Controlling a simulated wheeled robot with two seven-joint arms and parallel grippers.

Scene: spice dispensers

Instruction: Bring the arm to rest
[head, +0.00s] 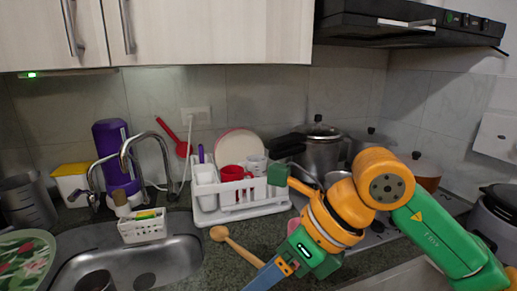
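My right arm, orange and green, comes in from the right edge. It bends at an orange joint over the stove side and runs down toward the bottom middle, where a grey-blue part leaves the picture. No gripper fingers can be made out on it. My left arm and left gripper are not in view. No spice dispenser can be made out for sure.
A white dish rack (207,214) holds a red cup (232,173) and plates. A wooden spoon (238,247) lies on the counter. The sink (150,265) is at left, with a purple container (112,150) behind it. Pots (320,152) stand behind my arm.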

